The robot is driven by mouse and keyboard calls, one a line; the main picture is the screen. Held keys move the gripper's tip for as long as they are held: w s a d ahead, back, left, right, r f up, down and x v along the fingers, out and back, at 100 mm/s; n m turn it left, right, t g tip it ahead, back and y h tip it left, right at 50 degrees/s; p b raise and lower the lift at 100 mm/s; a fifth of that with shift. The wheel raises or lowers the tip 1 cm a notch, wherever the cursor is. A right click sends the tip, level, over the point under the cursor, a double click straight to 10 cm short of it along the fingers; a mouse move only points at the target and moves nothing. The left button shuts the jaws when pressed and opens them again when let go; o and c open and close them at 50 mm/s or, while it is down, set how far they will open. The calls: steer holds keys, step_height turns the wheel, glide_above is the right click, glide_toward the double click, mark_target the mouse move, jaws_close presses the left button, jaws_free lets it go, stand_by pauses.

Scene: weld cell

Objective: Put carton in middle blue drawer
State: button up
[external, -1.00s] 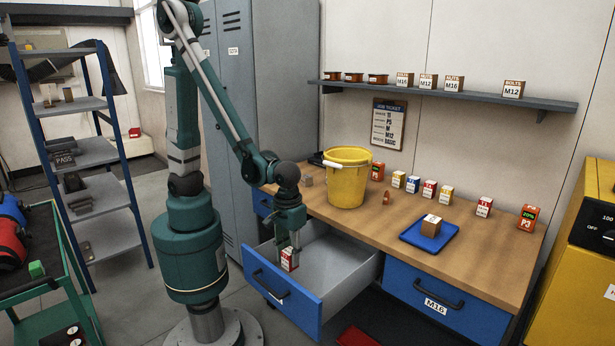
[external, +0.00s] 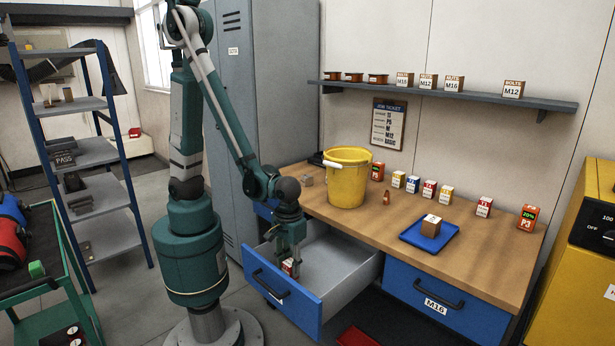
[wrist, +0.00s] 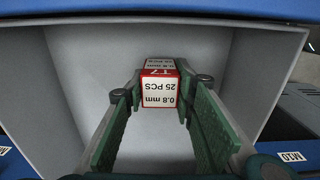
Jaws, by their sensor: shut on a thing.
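A small red and white carton (external: 287,267) is between the fingers of my gripper (external: 291,262), low inside the open blue drawer (external: 304,308). In the wrist view the carton (wrist: 158,88) shows "0.8 mm 25 PCS" on its white face and a red top edge. My gripper (wrist: 158,100) is shut on it, with one green-padded finger on each side. The drawer's grey inside (wrist: 75,60) surrounds it and otherwise looks empty. I cannot tell whether the carton touches the drawer floor.
A shut blue drawer (external: 425,291) marked M16 is to the right. On the wooden bench (external: 380,228) stand a yellow bucket (external: 347,182), several small cartons and a blue tray (external: 447,240) with a brown box (external: 431,225). A grey locker (external: 262,90) stands behind my arm.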

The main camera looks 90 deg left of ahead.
mark_target(290, 262)
steer(key=shift+f, duration=1.1)
steer(key=shift+f+b, duration=0.2)
steer(key=shift+b, duration=0.2)
steer(key=o, duration=0.9)
steer(key=shift+r, duration=0.25)
steer(key=shift+r+p, duration=1.9)
steer(key=shift+r, duration=4.1)
steer(key=a+r+m+t, duration=0.2)
steer(key=a+r+m, duration=0.1)
steer(key=a+r, duration=0.3)
steer(key=s+a+r+m+t, duration=0.1)
steer(key=a+r+m+t, duration=0.1)
steer(key=a+r, duration=0.4)
steer(key=s+a+r+m+t, duration=0.1)
steer(key=a+r+m+t, duration=0.2)
steer(key=a+r, duration=0.3)
steer(key=shift+s+a+r+m, duration=0.1)
steer(key=shift+a+m, duration=0.15)
steer(key=shift+a, duration=1.1)
steer(key=shift+a+r+m, duration=0.1)
steer(key=shift+a+m, duration=0.15)
steer(key=shift+a, duration=1.05)
